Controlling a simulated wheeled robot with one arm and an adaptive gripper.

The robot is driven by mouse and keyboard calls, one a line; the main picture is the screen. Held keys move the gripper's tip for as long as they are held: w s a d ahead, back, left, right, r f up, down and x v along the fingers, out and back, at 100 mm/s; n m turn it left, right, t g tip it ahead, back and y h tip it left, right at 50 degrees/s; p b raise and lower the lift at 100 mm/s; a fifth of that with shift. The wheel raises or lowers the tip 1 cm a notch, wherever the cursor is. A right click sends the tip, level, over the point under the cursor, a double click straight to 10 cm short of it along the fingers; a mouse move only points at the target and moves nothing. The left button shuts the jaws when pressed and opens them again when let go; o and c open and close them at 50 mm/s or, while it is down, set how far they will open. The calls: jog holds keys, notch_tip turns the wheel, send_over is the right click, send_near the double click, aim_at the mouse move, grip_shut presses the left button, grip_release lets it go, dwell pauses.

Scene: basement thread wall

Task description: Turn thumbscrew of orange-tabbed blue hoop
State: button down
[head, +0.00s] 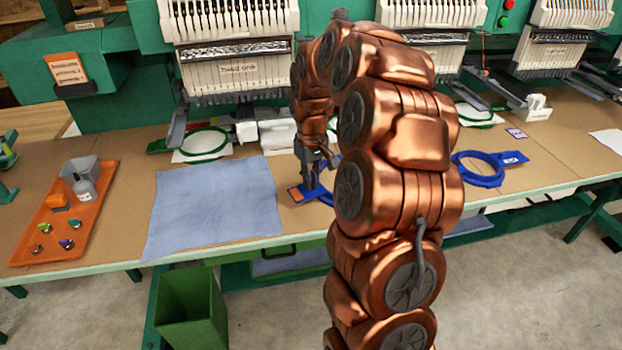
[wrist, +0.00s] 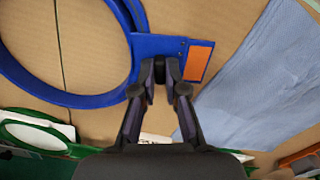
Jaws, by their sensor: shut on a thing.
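The orange-tabbed blue hoop (head: 320,196) lies flat on the table, partly hidden behind my arm in the head view. In the wrist view its blue ring (wrist: 80,99) is at the left, and its bracket carries an orange label (wrist: 198,61). My gripper (head: 309,184) points down at the bracket between the ring and the orange label. In the wrist view the fingertips (wrist: 161,72) are close together on the bracket. They are shut on a small part there, which fits the thumbscrew; the fingers hide most of it.
A light blue cloth (head: 214,208) lies left of the hoop. A second blue hoop (head: 481,181) lies to the right. An orange tray (head: 62,222) holds small items at far left. Embroidery machines (head: 232,50) stand behind, with green hoops (head: 205,143) below. A green bin (head: 190,308) stands in front.

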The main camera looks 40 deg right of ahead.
jog(key=shift+n, duration=3.2)
dwell(1.3)
jog(key=c, duration=1.2)
grip_release()
jog(key=shift+r, duration=0.1)
notch_tip(320, 180, up, 12)
